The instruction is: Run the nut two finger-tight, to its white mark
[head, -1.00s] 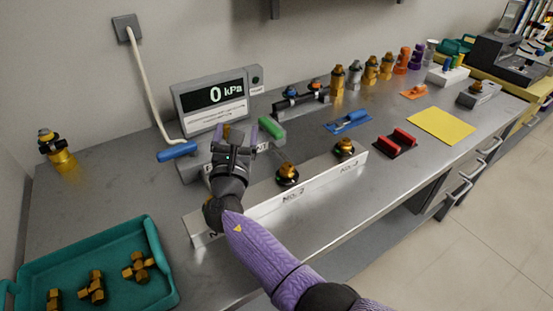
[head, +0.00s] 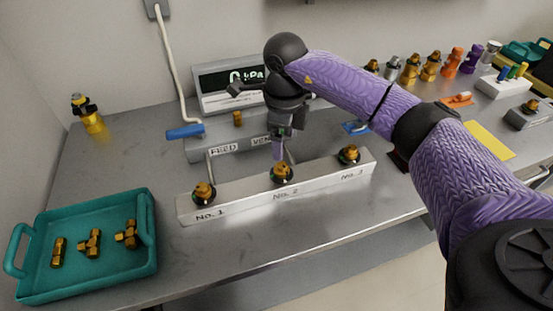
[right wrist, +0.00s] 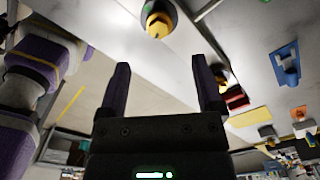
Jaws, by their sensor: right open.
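Nut two is the brass nut (head: 281,172) on the middle fitting, at the label No. 2 of the pale rail (head: 235,202). Its white mark is too small to make out. My right gripper (head: 279,152) points down just above and behind this nut; in the head view a purple finger overlaps its top edge. The right wrist view shows both fingers (right wrist: 161,85) apart with nothing between them. A brass fitting (right wrist: 158,22) stands beyond the fingertips there, and another (right wrist: 222,78) shows by the right-hand finger. My left gripper is not in view.
Brass nuts also sit at No. 1 (head: 204,192) and No. 3 (head: 349,155). The gauge box (head: 210,88), partly covered by my arm, and a blue handle (head: 185,132) stand behind. A teal tray (head: 148,262) holds brass fittings at the left. The bench front is clear.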

